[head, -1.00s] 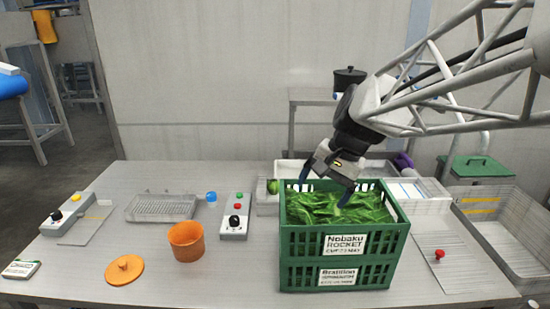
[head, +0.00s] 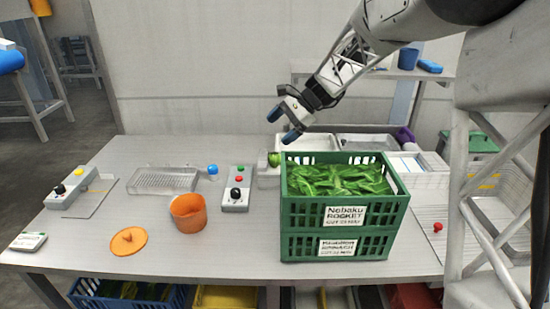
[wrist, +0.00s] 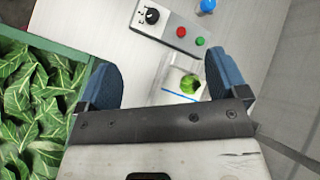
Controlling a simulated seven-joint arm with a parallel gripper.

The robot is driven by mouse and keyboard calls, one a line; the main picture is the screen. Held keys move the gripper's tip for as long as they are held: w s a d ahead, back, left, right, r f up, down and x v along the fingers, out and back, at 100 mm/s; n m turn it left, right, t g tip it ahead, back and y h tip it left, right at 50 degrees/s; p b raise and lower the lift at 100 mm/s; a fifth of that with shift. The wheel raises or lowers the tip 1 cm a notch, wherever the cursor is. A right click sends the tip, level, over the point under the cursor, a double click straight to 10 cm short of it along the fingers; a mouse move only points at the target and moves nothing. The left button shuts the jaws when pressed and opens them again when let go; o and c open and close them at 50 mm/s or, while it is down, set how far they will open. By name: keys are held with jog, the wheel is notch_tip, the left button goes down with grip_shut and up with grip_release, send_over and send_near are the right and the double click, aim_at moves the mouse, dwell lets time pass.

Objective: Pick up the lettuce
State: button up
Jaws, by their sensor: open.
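The lettuce is a small round green head (head: 274,159) just behind the left rear corner of the green crate. In the wrist view the lettuce (wrist: 190,84) sits on or in a pale, partly clear square holder with a blue edge. My gripper (head: 284,125) is open and empty, above the lettuce. In the wrist view its blue fingers stand apart, and the lettuce shows between them, nearer the right finger. The lettuce is apart from both fingers. The crate's corner is close to it in the head view.
A green crate (head: 338,246) full of leafy rocket stands right of the lettuce. A grey control box (head: 236,190) with knob and buttons, a blue ball (head: 212,169) and an orange pot (head: 188,213) are to the left. Trays (head: 365,142) lie behind the crate.

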jog(key=w+d+f+m+y, duration=0.1)
jog(key=w+f+m+y, duration=0.15)
jog(key=w+f, duration=0.45)
jog(key=m+t+y, duration=0.1)
jog(key=m+y, duration=0.1)
jog(key=m, duration=0.3)
send_near(275, 158)
jog(key=shift+w+a+f, duration=1.1)
jog(key=shift+x, duration=1.3)
jog(key=shift+x, duration=2.6)
jog(key=shift+f, duration=0.1)
